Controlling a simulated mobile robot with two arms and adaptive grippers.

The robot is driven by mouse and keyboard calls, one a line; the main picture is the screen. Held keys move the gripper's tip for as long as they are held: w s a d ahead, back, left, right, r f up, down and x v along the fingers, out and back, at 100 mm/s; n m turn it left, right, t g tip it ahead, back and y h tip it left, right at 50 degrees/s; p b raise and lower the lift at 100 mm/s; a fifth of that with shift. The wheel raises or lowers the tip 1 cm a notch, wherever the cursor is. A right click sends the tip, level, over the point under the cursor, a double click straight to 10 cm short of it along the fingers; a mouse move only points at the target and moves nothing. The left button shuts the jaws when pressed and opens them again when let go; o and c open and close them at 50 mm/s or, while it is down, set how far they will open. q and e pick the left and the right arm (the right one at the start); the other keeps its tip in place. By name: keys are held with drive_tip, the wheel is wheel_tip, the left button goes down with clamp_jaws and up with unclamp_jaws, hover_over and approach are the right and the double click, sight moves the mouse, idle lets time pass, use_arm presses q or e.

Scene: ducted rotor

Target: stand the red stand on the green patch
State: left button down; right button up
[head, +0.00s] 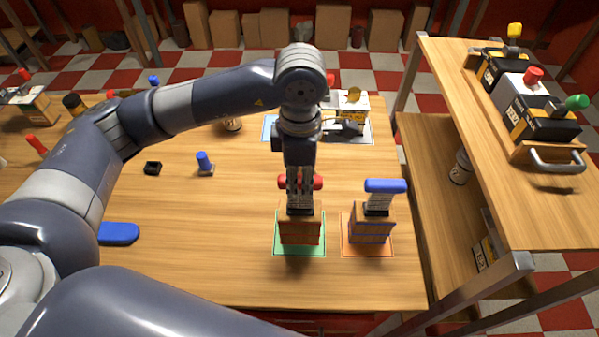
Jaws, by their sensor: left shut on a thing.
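The red stand (300,229) is a wooden block with red edging, a dark neck and a red bar across its top. It is upright over the green patch (279,247), within its outline as seen from above. I cannot tell for sure whether its base touches the patch. My left gripper (300,184) comes down from above and is shut on the stand's upper part, between the two red ends of the bar. The fingers partly hide the bar and neck. My right gripper is out of view.
A similar blue stand (369,229) is close on the right, on an orange patch (350,248). Behind are a white machine (350,110) and a small blue-topped piece (204,163). A blue pad (118,233) lies at left. A wooden shelf unit (480,130) stands at right.

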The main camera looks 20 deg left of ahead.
sight(299, 200)
use_arm(q)
drive_tip(key=w+f+p, duration=0.1)
drive_tip(key=w+a+f+p, duration=0.1)
drive_tip(key=f, duration=0.1)
drive_tip(key=shift+w+f+p, duration=0.1)
drive_tip(key=shift+p, duration=0.2)
drive_tip(key=shift+f, duration=0.35)
drive_tip(key=shift+d+f+b, duration=0.1)
drive_tip(key=shift+b, duration=0.25)
drive_tip(key=c, duration=1.4)
unclamp_jaws()
